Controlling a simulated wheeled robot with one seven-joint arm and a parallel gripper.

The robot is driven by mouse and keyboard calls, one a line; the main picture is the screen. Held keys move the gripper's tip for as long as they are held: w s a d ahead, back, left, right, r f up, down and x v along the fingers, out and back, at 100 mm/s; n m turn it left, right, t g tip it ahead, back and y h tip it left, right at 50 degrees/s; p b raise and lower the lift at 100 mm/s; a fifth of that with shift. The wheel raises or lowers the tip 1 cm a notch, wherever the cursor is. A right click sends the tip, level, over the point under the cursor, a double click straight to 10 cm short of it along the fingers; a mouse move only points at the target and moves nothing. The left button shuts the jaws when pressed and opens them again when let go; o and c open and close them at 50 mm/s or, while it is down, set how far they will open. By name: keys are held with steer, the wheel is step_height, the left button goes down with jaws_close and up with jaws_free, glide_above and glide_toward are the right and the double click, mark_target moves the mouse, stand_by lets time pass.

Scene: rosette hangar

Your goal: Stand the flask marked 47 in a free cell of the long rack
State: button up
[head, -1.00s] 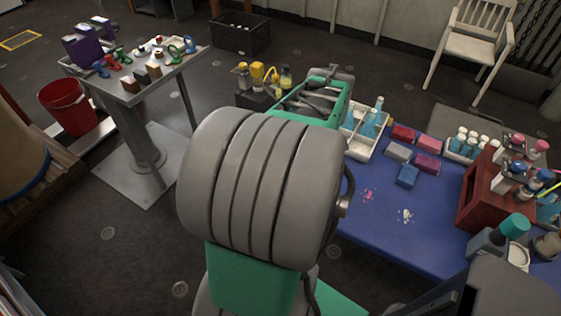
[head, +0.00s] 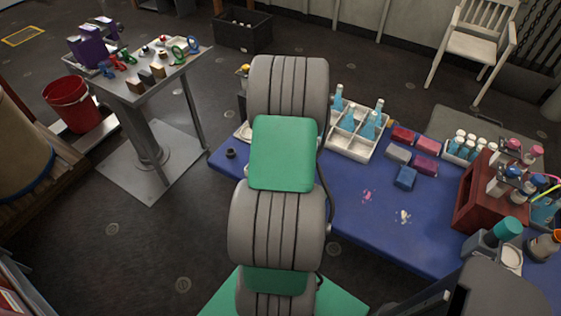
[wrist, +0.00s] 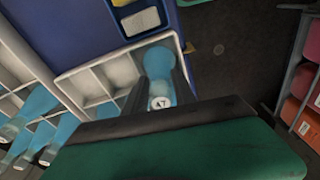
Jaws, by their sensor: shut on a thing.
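The flask marked 47 (wrist: 158,64) is blue, with a white numbered cap towards the wrist camera. My gripper (wrist: 161,88) is shut on it. The flask is over or in an end cell of a white divided rack (wrist: 72,78); I cannot tell whether its base touches the floor of the cell. Other cells of this rack are empty. In the head view my arm hides the gripper, the flask and most of this rack; a white edge (head: 242,132) shows beside the arm. Another white rack (head: 350,152) holds several blue flasks (head: 369,124).
The racks stand on a blue table (head: 360,222). Coloured blocks (head: 404,177), a tray of small bottles (head: 455,157) and a red-brown holder (head: 478,200) are to the right. A small dark cup (head: 231,152) stands near the left corner. A grey pedestal table (head: 150,95) is farther left.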

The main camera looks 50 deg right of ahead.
steer(key=shift+f, duration=0.3)
steer(key=o, duration=1)
steer(key=shift+o, duration=0.2)
steer(key=shift+r, duration=0.15)
step_height(320, 180, up, 11)
steer(key=s+b, duration=0.1)
steer(key=b, duration=0.1)
steer(key=w+a+r, duration=0.4)
steer(key=w+a, duration=0.1)
steer(key=a, duration=0.2)
steer(key=w+a+r+t, duration=0.1)
steer(key=w+a+r, duration=0.1)
steer(key=a, duration=0.6)
steer(key=w+a+r, duration=0.1)
steer(key=a+r, duration=0.1)
steer(key=a, duration=0.5)
steer(key=s+a+r+t, duration=0.1)
steer(key=s+a, duration=0.3)
steer(key=a, duration=1)
steer(key=shift+a, duration=0.35)
